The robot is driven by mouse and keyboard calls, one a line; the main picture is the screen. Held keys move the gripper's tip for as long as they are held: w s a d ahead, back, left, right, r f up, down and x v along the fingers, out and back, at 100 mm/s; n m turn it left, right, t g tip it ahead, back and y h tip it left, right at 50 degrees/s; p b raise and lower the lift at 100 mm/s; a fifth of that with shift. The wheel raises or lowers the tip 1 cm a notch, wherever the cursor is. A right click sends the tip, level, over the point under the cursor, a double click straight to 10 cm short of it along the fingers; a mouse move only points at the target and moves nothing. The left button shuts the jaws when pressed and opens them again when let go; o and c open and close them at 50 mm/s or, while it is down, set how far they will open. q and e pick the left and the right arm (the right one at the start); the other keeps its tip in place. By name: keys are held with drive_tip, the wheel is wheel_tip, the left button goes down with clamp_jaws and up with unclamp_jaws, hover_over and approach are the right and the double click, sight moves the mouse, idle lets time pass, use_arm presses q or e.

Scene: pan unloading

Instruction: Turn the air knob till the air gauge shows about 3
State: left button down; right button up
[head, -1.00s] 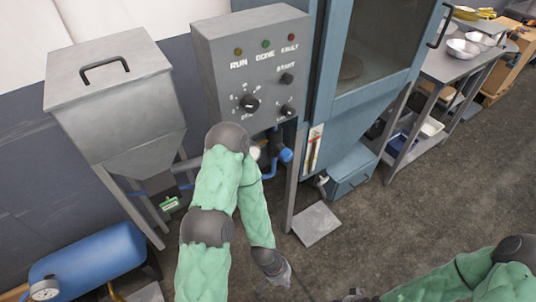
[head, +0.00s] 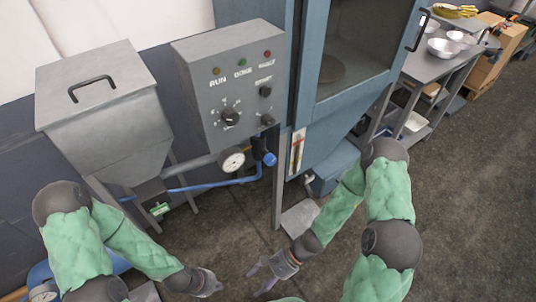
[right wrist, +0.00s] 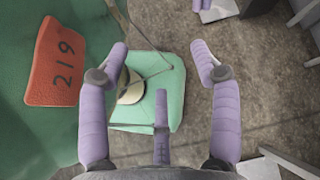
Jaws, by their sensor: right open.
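A round white gauge (head: 231,160) hangs under the grey control box; its needle is too small to read. A blue knob (head: 268,159) sits on the blue pipe just right of it. A second white dial (head: 44,291) is on the blue tank (head: 40,272) at the lower left, partly cut off; I cannot tell which dial is the air gauge. My left gripper (head: 208,283) is low in front, well below the knob; its opening is unclear. My right gripper (head: 268,275) is also low, right of it. In the right wrist view the right gripper (right wrist: 160,60) is open and empty.
The grey control box (head: 235,85) carries lamps and black dials. A grey lidded hopper (head: 100,100) stands to its left, a blue cabinet (head: 340,110) to its right. A metal table (head: 450,65) with bowls is further right. The floor between is open.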

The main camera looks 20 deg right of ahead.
drive_tip(key=w+r+m+t+y+p, duration=0.2)
drive_tip(key=w+r+m+t+y, duration=0.15)
drive_tip(key=w+r+t, duration=0.35)
drive_tip(key=m+t+h+p, duration=0.4)
drive_tip(key=m+t+h, duration=0.4)
drive_tip(key=m+t, duration=0.3)
approach(272, 162)
drive_tip(key=n+t, duration=0.1)
drive_tip(key=x, duration=0.3)
drive_tip(key=b+x, duration=0.1)
drive_tip(key=x, duration=0.6)
drive_tip(key=shift+w+a+f, duration=0.25)
drive_tip(key=shift+w+f, duration=0.1)
drive_tip(key=c, duration=1.2)
